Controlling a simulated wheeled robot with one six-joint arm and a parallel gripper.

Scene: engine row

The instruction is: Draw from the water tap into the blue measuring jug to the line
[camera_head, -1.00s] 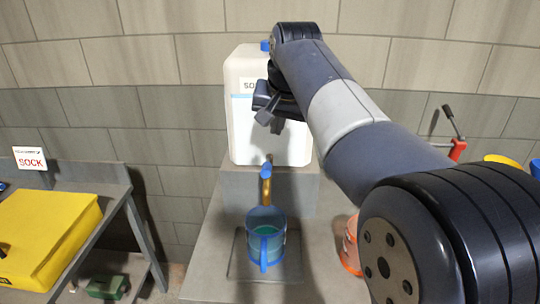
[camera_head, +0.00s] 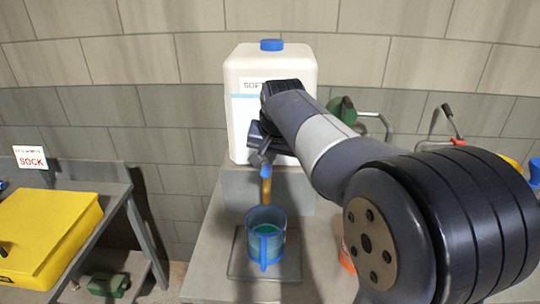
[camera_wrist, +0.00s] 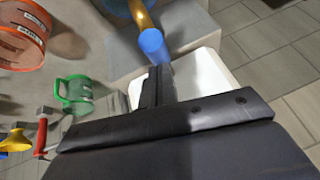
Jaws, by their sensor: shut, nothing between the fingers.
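The blue measuring jug (camera_head: 265,247) stands upright on a dark square plate, under the tap. Teal liquid shows inside it; I cannot make out its line. The tap (camera_head: 266,190) is brass with a blue handle, at the front of a white tank (camera_head: 243,110) whose label is partly hidden by my arm. In the wrist view the blue tap handle (camera_wrist: 153,46) lies just beyond my fingertips. My gripper (camera_head: 262,160) is shut and empty, right at the handle; I cannot tell if it touches. The jug's rim only just shows at the wrist view's top.
A green jug (camera_wrist: 76,92) and orange-red containers (camera_wrist: 22,30) stand on the bench to the right of the tank, partly behind my arm. A red-handled tool (camera_head: 457,140) is farther right. A yellow box (camera_head: 45,232) lies on a separate table at the left.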

